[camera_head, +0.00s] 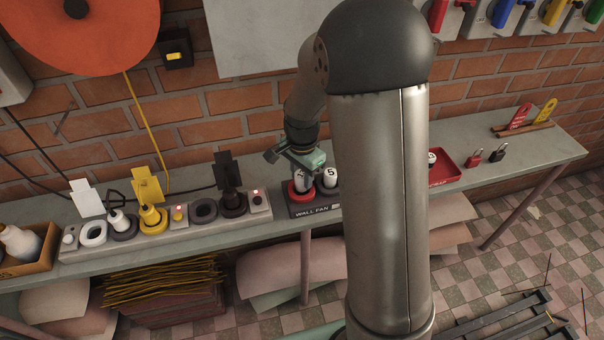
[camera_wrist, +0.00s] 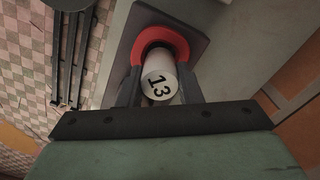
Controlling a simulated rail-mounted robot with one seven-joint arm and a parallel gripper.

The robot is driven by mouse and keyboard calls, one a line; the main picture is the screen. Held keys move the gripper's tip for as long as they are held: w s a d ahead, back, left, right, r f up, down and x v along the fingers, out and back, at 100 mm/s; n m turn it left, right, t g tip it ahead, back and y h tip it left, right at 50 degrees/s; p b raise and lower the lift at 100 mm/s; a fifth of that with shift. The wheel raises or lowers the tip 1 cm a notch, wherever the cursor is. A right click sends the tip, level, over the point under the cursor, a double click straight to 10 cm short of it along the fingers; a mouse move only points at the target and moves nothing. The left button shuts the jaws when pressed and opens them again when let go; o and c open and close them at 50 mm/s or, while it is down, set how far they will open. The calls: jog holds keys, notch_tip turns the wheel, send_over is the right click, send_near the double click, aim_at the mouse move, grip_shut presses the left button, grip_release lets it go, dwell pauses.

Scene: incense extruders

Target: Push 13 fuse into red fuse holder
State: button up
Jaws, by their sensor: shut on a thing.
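The white fuse marked 13 (camera_wrist: 158,88) stands between the two dark fingers of my gripper (camera_wrist: 159,76), which is shut on it. In the wrist view, its far end meets the dark opening of the red fuse holder (camera_wrist: 178,40); how deep it sits cannot be told. In the head view, my gripper (camera_head: 302,160) is over the left end of the dark block marked WALL FAN (camera_head: 312,211). The red holder (camera_head: 298,195) is there, with the white fuse (camera_head: 300,180) upright at it. Its number is hard to read in this view.
Another white fuse marked 5 (camera_head: 330,177) stands close on the right in the same block. A grey panel with switches and sockets (camera_head: 180,222) is to the left. A red tray (camera_head: 446,168) and padlocks (camera_head: 474,158) lie to the right on the bench (camera_head: 520,155).

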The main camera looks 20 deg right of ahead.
aim_at(302, 173)
jog(key=shift+f+b, duration=0.7)
jog(key=shift+f, duration=0.3)
jog(key=o, duration=1.1)
jog(key=shift+c, duration=0.2)
jog(key=shift+r, duration=0.2)
notch_tip(302, 173, up, 17)
jog(key=s+f+n, duration=0.3)
jog(key=s+n, duration=0.3)
jog(key=s, duration=0.5)
jog(key=s+a+f+n, duration=0.1)
jog(key=s+f+n, duration=0.2)
jog(key=s+n, duration=0.3)
jog(key=s, duration=0.5)
jog(key=shift+s+f, duration=0.15)
